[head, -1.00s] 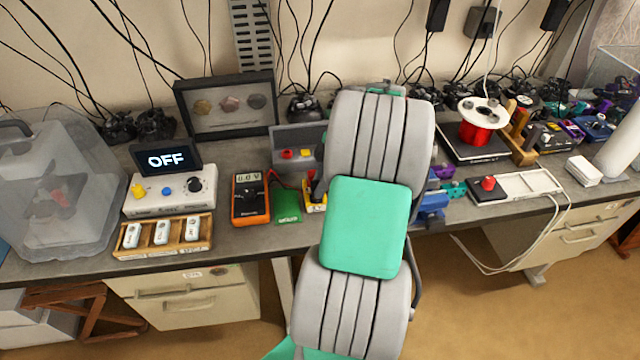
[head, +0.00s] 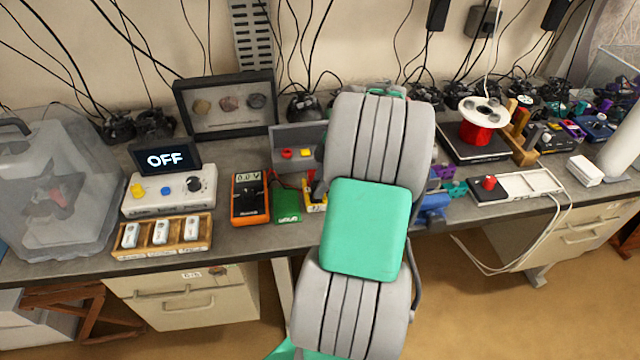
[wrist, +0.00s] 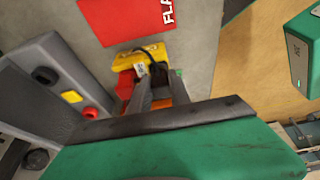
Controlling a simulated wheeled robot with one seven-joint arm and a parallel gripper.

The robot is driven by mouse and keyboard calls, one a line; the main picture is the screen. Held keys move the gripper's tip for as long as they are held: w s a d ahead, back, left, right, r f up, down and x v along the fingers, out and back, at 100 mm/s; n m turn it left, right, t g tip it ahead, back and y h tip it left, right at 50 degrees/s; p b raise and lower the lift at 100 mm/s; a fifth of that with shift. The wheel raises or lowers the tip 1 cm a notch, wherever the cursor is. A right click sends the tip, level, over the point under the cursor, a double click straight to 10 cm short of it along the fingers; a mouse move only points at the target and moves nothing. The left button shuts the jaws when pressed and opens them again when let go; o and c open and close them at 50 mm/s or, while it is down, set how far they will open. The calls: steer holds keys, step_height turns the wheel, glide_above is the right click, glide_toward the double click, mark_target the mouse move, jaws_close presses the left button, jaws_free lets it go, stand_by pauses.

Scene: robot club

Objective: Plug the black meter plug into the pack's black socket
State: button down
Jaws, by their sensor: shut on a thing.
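The yellow pack (wrist: 149,64) lies on the bench between my gripper's fingers and the red card in the wrist view. Part of it shows beside my arm in the head view (head: 314,207). A black lead curves over it, and a red piece (wrist: 125,84) sits at its left. My gripper (wrist: 161,90) is right at the pack, shut on the black meter plug, which its fingers mostly hide. The black socket is hidden, so I cannot tell whether plug and socket touch. The orange meter (head: 250,198) reads 0.0 V.
A grey box (wrist: 50,75) with red and yellow buttons stands close behind the pack. A red card (wrist: 125,20) and a green card (head: 287,205) flank the pack. A wooden tray (head: 162,250) and control box (head: 170,205) stand left. My arm blocks the middle.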

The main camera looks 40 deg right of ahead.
steer(key=shift+f+b, duration=0.65)
steer(key=shift+b, duration=0.25)
stand_by(1.0)
steer(key=c, duration=1.1)
jaws_free()
